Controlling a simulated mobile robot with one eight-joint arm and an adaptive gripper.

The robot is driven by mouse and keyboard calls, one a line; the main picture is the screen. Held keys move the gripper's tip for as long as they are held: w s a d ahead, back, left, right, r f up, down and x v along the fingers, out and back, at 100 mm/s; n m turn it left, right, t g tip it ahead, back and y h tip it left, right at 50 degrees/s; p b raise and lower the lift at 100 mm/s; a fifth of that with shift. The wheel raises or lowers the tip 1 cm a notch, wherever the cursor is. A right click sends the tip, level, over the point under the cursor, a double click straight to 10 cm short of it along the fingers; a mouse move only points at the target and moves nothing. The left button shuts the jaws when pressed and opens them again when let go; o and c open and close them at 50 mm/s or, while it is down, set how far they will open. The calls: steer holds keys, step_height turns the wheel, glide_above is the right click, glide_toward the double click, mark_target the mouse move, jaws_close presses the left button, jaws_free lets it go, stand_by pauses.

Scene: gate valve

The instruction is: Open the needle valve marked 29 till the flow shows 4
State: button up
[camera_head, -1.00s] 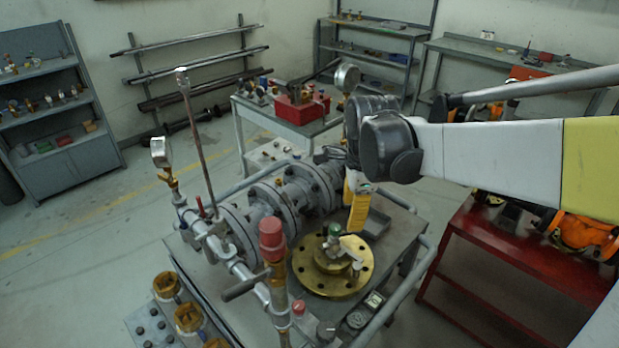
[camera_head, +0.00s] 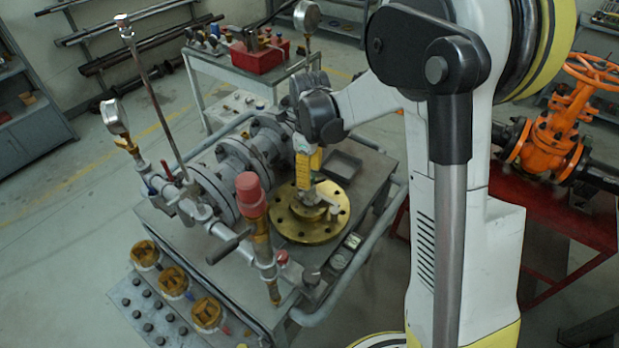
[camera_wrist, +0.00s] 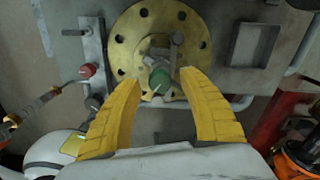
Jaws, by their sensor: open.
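A round brass flange (camera_head: 283,226) with a ring of bolt holes lies on the grey bench. A small silver valve body with a green part (camera_wrist: 162,79) stands at its middle, clear in the wrist view. I cannot read any number on it. My gripper (camera_wrist: 159,84) has two yellow fingers spread wide, one on each side of the green part, apart from it in the picture. In the head view the gripper (camera_head: 307,168) points down over the flange and hides the green part.
A red-capped fitting (camera_head: 251,195) stands left of the flange, with grey flanged piping (camera_head: 230,160) behind. A shallow grey tray (camera_head: 341,166) lies right of the gripper. A tall pressure gauge (camera_head: 115,117) rises at left. An orange valve (camera_head: 560,140) stands on a red table at right.

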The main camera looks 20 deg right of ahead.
steer(key=shift+f, duration=0.35)
jaws_close()
